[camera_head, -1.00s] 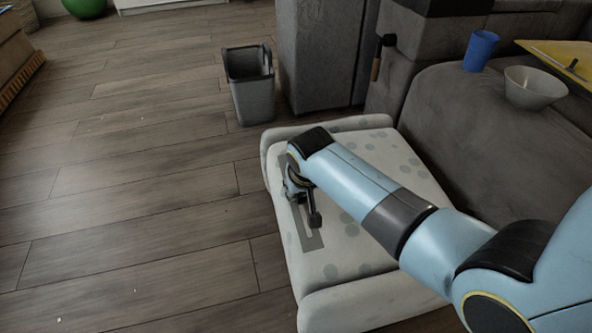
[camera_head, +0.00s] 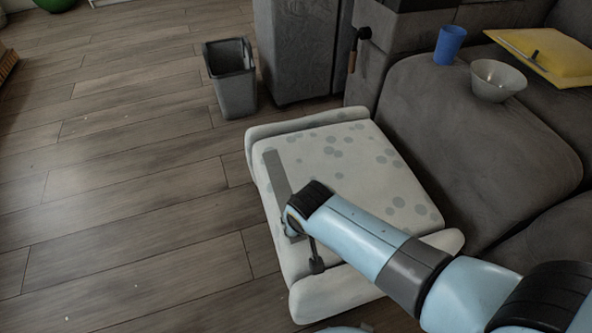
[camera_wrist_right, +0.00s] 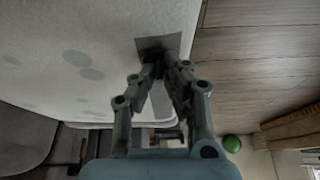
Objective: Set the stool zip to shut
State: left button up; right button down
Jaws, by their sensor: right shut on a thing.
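The stool (camera_head: 345,160) has a pale, spotted top. Its zip (camera_head: 277,175) is a grey strip along the left side of that top, with the far stretch uncovered. My right gripper (camera_head: 294,232) is low over the strip's near end, partly hidden by my arm. In the right wrist view, the fingers of my right gripper (camera_wrist_right: 162,62) come together on the zip's dark grey end patch (camera_wrist_right: 174,42). They are shut on the zip's pull, which the fingertips hide. The stool top (camera_wrist_right: 90,45) fills the upper left there. My left gripper is not in view.
A dark bin (camera_head: 232,80) stands behind the stool. The wooden floor (camera_head: 120,190) at left is clear.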

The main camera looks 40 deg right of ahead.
aim_at(301, 244)
jog(key=c, duration=1.4)
grip_release()
jog(key=shift+v, duration=3.75)
